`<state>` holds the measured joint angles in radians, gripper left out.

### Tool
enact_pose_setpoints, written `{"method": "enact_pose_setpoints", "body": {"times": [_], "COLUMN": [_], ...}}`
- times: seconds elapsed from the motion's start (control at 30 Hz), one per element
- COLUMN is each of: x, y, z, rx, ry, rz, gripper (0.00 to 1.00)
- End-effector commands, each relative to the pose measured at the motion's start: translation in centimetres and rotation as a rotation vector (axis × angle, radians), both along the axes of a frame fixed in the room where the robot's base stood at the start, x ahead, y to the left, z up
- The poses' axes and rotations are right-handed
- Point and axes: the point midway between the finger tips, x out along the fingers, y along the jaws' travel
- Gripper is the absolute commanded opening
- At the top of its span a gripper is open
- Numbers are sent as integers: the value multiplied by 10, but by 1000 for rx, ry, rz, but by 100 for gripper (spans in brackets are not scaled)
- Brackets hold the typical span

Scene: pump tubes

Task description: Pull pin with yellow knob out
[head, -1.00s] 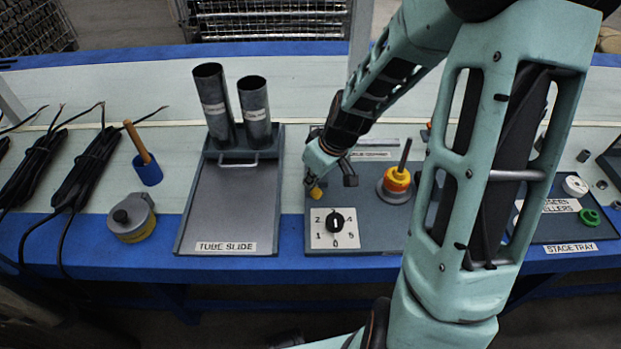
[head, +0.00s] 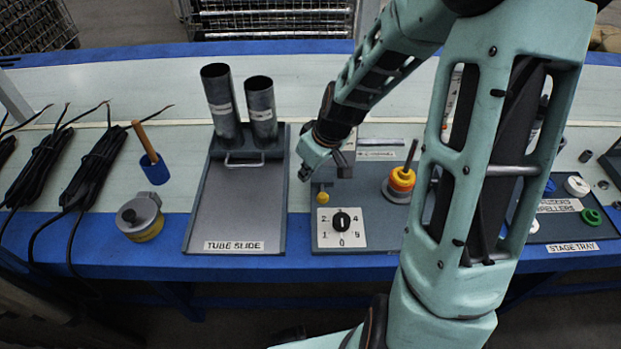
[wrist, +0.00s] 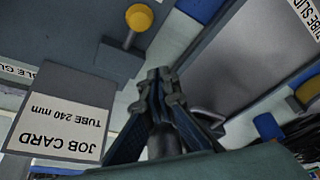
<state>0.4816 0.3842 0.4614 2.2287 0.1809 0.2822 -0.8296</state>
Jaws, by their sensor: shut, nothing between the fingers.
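The yellow knob (head: 322,197) stands at the left part of the grey panel (head: 376,239), above the dial plate. In the head view my gripper (head: 304,175) is just above and left of the knob, near the gap beside the tube slide.
The tube slide (head: 235,205) with two grey tubes stands left of the panel. A numbered dial (head: 341,220) and an orange and yellow stack with a dark rod (head: 402,181) are on the panel. A job card (wrist: 58,118) shows in the wrist view.

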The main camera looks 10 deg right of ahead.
Motion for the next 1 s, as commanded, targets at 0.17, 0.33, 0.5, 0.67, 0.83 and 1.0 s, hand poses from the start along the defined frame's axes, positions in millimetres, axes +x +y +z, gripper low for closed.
{"method": "enact_pose_setpoints", "body": {"times": [0.17,0.33,0.5,0.67,0.83,1.0], "x": [-14,-23,-28,-30,-29,-29], "y": [-13,-18,-20,-20,-20,-20], "z": [49,76,87,89,89,89], "rx": [-4,-3,-2,0,0,-1], "ry": [-3,-2,0,2,1,1], "rz": [-7,-5,-3,-3,-2,-2], "gripper": [0,0,0,0,0,0]}}
